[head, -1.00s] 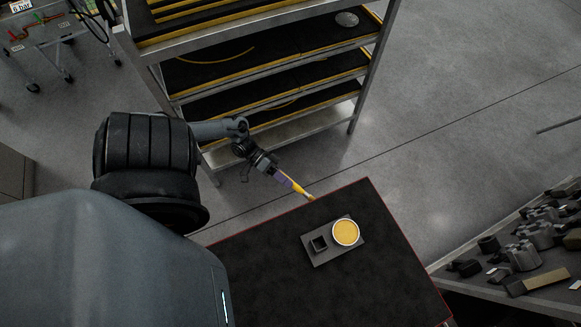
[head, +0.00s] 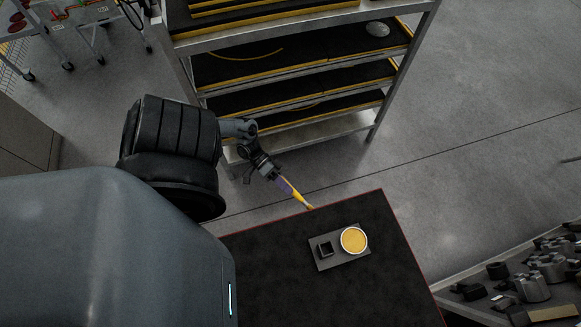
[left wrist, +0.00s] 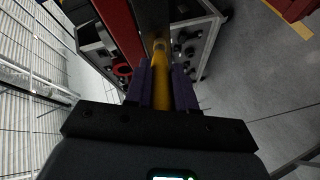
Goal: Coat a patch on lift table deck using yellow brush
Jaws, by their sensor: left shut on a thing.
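My left gripper (head: 284,185) is shut on the yellow brush (head: 300,199). The brush points down and right, with its tip over or near the far red edge of the dark lift table deck (head: 290,270); I cannot tell if it touches. In the left wrist view the purple fingers (left wrist: 162,88) clasp the yellow handle of the brush (left wrist: 160,68). A round tin of yellow coating (head: 354,240) stands on a small grey tray (head: 330,262) on the deck, right of the brush tip. No coated patch shows on the deck. My right gripper is out of view.
A small dark square holder (head: 325,249) sits on the tray beside the tin. A metal shelf rack (head: 300,70) stands beyond the deck. A bench with metal parts (head: 530,290) is at the lower right. Bare deck lies left of and below the tray.

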